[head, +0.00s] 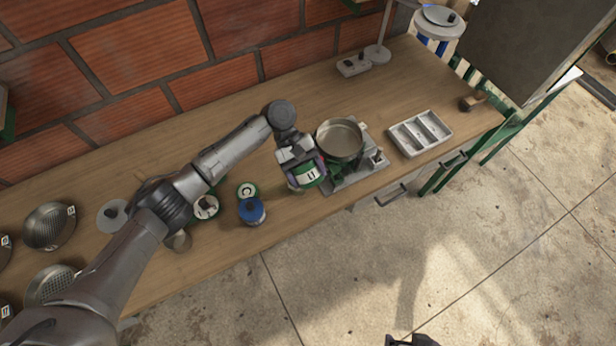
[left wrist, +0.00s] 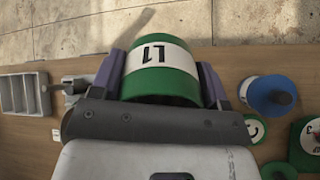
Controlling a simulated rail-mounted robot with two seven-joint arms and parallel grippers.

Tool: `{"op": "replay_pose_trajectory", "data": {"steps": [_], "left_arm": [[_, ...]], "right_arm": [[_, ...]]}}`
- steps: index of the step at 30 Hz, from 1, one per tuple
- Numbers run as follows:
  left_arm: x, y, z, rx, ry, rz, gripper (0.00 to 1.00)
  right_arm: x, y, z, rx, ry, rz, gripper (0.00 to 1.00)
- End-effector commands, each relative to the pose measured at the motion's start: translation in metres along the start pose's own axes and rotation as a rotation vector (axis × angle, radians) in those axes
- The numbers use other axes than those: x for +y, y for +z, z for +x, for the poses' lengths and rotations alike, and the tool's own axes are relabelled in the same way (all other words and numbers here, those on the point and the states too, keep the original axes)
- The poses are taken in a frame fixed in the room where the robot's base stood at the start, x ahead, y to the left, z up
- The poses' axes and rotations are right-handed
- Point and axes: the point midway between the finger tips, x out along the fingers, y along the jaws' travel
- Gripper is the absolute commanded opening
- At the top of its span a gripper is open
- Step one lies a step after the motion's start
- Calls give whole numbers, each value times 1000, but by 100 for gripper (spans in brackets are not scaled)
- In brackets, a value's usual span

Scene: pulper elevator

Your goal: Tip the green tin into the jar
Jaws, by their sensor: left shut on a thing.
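The green tin (head: 308,174) has a white label band reading L1. My left gripper (head: 305,168) is shut on it, and it is held over the front part of the bench, just left of the grey machine. In the left wrist view the tin (left wrist: 160,75) sits between the two purple fingers of my left gripper (left wrist: 160,88); its lower end is hidden by the gripper body. I cannot pick out a jar for certain; a round steel pan (head: 340,138) sits on the grey machine (head: 350,178).
A grey compartment tray (head: 420,133) lies to the right. Mesh sieves (head: 48,226) lie at the left. A brick wall (head: 150,60) runs behind the bench.

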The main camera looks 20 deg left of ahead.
Motion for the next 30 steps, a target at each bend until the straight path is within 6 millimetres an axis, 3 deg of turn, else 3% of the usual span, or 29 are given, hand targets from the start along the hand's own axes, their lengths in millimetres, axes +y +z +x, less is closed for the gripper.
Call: {"op": "replay_pose_trajectory", "data": {"steps": [1,21,24,30], "left_arm": [[-2,-4,3,-19,10,0,43],[-2,-5,0,-311,150,2,43],[0,-1,-7,-440,212,-4,43],[-2,-7,-14,-738,355,1,43]], "right_arm": [[-1,3,10,0,-1,2,91],[-3,22,70,1,-1,2,91],[-2,19,60,-5,1,-1,91],[-1,20,64,3,4,-5,91]]}}
